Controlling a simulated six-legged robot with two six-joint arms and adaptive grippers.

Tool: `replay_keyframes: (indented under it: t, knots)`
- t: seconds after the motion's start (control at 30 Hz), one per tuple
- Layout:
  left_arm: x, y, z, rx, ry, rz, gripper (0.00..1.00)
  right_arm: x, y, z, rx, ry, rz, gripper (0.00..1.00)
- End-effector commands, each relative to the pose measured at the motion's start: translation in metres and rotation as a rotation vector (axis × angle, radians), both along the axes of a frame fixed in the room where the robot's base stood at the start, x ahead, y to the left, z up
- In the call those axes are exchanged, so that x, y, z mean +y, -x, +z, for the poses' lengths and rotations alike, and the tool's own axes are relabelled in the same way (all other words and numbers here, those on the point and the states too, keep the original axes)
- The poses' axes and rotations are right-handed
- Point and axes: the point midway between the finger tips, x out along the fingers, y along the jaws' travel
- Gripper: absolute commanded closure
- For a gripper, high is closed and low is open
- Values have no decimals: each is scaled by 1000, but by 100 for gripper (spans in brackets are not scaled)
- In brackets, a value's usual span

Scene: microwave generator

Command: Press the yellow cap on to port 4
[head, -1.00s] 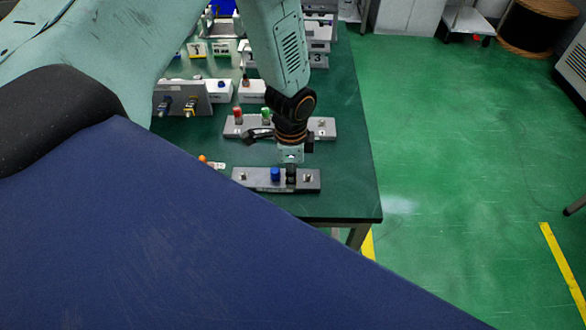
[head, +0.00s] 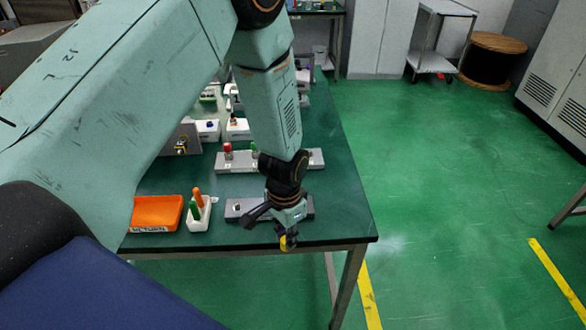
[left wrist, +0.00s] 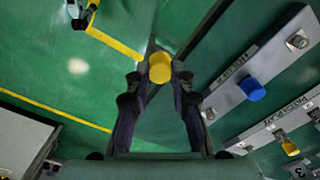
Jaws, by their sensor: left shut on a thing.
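My left gripper (head: 287,236) is shut on the yellow cap (head: 290,242) near the table's front edge. In the left wrist view the yellow cap (left wrist: 160,68) sits between the two fingertips. A grey port strip (head: 236,210) lies behind the gripper, partly hidden by it. The left wrist view shows this strip (left wrist: 226,104) at the right, apart from the cap. It bears a blue cap (left wrist: 252,89), a bare metal port (left wrist: 298,42) and another bare port (left wrist: 209,114). I cannot read a port number 4. My right gripper is not in view.
An orange tray (head: 157,213) and a white holder (head: 198,217) with orange and green sticks stand left of the strip. A second strip (head: 237,161) with a red cap (head: 228,149) lies farther back. The table's right side (head: 345,205) is clear.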

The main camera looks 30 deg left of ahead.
Motion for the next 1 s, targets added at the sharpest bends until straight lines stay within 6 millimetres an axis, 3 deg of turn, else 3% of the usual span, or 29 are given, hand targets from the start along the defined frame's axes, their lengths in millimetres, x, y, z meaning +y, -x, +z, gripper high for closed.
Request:
replay_keyframes:
  t: [0.3,0.6,0.8,1.0]
  knots:
    - [-26,2,-57,-1,-5,281,100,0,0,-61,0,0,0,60]
    - [-44,5,-104,-4,-4,404,100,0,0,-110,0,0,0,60]
    - [-50,7,-115,-5,-4,419,100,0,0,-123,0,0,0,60]
    - [-51,6,-115,-5,-3,422,100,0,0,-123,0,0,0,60]
